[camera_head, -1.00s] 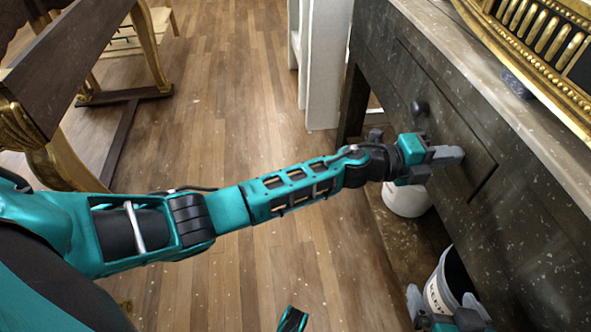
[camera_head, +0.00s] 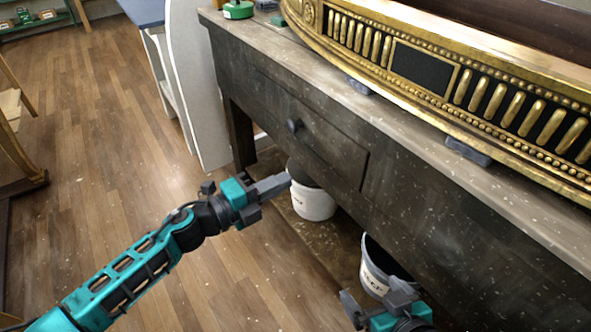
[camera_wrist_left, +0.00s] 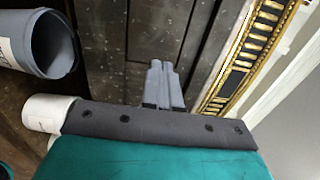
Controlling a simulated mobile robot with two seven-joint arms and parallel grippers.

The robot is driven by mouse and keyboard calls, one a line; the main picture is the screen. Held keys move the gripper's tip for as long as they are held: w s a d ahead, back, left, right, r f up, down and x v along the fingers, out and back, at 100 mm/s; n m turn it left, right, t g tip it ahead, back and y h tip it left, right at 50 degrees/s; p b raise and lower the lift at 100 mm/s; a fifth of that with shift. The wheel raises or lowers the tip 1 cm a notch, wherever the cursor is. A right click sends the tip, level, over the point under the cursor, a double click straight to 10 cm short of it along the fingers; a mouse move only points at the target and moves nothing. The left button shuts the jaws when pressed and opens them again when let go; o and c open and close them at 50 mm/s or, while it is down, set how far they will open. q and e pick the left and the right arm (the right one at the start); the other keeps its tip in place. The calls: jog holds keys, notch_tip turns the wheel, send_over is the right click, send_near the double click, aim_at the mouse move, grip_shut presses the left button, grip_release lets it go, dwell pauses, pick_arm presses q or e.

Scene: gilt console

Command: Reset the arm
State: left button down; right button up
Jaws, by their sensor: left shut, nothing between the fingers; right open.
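My left gripper (camera_head: 272,188) reaches in from the lower left in the head view. It is shut and empty, in front of the dark workbench (camera_head: 400,190) and below its drawer (camera_head: 310,130). In the left wrist view its closed fingers (camera_wrist_left: 160,85) point toward the dark drawer front. My right gripper (camera_head: 375,305) shows at the bottom edge of the head view, open and empty, close to a bucket. Most of the right arm is out of view.
Two white buckets (camera_head: 312,203) (camera_head: 378,272) stand under the workbench. A gilt console (camera_head: 430,70) lies on the bench top. A white panel (camera_head: 200,90) stands behind at left. The wooden floor (camera_head: 110,150) at left is open.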

pick_arm(q)
jog(key=s+a+f+n+t+y, duration=0.1)
jog(key=s+a+f+n+y, duration=0.45)
jog(key=s+n, duration=0.55)
jog(key=s+a+f+n+y, duration=0.5)
jog(key=s+a+n+y, duration=0.15)
jog(key=n, duration=0.85)
notch_tip(320, 180, up, 10)
jog(key=s+a+y+p, duration=0.1)
jog(key=s+a+p, duration=0.1)
jog(key=p, duration=1.3)
jog(key=shift+a+n, duration=0.3)
jog(key=shift+a, duration=0.15)
pick_arm(e)
notch_tip(320, 180, up, 11)
jog(key=s+d, duration=0.1)
jog(key=d, duration=0.2)
jog(key=shift+s+h, duration=0.2)
jog(key=shift+h, duration=0.2)
jog(key=shift+f, duration=0.1)
